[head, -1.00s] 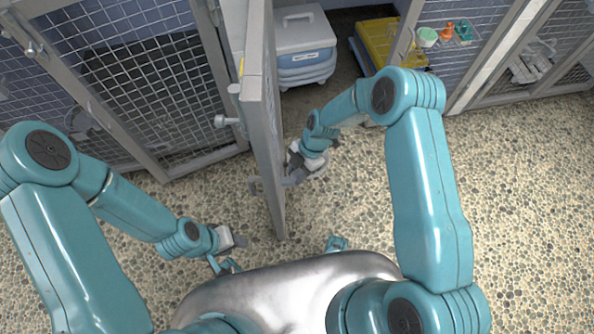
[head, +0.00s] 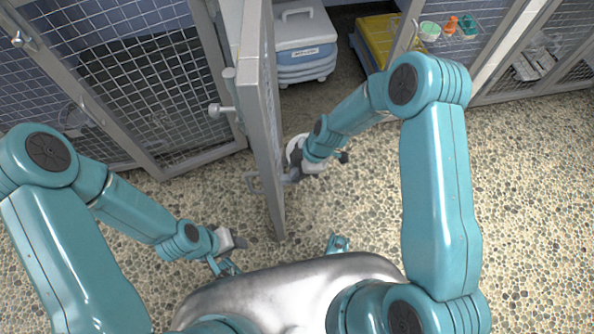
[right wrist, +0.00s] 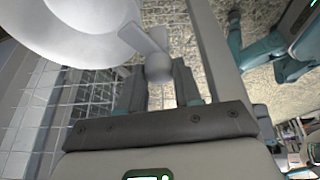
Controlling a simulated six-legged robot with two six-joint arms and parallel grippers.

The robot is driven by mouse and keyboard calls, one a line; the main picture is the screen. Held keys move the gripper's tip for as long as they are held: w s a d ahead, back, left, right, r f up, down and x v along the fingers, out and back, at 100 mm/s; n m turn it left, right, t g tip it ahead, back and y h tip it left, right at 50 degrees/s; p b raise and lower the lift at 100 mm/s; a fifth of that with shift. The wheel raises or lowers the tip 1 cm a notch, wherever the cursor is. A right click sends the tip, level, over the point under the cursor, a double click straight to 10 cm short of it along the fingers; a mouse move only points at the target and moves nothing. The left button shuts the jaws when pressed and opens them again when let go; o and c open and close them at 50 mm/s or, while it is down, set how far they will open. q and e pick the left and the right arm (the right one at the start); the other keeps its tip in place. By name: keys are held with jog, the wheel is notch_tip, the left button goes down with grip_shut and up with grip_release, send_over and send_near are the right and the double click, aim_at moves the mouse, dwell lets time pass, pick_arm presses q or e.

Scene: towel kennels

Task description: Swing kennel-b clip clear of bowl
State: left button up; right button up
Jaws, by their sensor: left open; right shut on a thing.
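The kennel-b door (head: 264,120) stands swung out toward me, seen nearly edge-on. A white bowl (right wrist: 85,25) is at the door's mesh, upper left in the right wrist view; in the head view its edge (head: 294,145) shows behind my right wrist. The grey clip (right wrist: 150,42) is a flat bar with a round knob. Its far end overlaps the bowl's rim in the picture; I cannot tell whether they touch. My right gripper (right wrist: 159,88) is shut on the knob; in the head view it (head: 292,176) is at the door's right face. My left gripper (head: 238,241) is open and empty, low left of the door.
A white lidded bin (head: 305,45) and a yellow item (head: 377,40) are inside the kennel. A closed mesh door (head: 150,85) is at left. The pebbled floor (head: 530,200) at right is clear.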

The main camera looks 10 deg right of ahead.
jog(key=shift+f+m+t+b, duration=0.2)
jog(key=shift+m+t+b, duration=0.2)
jog(key=shift+m+b, duration=0.45)
jog(key=shift+r+m, duration=0.15)
jog(key=shift+m, duration=0.4)
jog(key=shift+r+m+t, duration=0.15)
jog(key=shift+m+t, duration=0.15)
jog(key=shift+m, duration=0.1)
jog(key=m+p, duration=0.1)
jog(key=p, duration=0.1)
jog(key=m+h+p, duration=0.1)
jog(key=p, duration=0.1)
jog(key=shift+s+a+r+m+t, duration=0.1)
jog(key=shift+r+m+t, duration=0.15)
jog(key=shift+m+t, duration=0.15)
jog(key=shift+f+m+t+h+p, duration=0.2)
jog(key=shift+m+t+h+p, duration=0.1)
jog(key=shift+m+p, duration=0.55)
jog(key=shift+a+f+m+t+h+p, duration=0.1)
jog(key=shift+m+t+h+p, duration=0.45)
jog(key=shift+m, duration=1.2)
jog(key=o, duration=1)
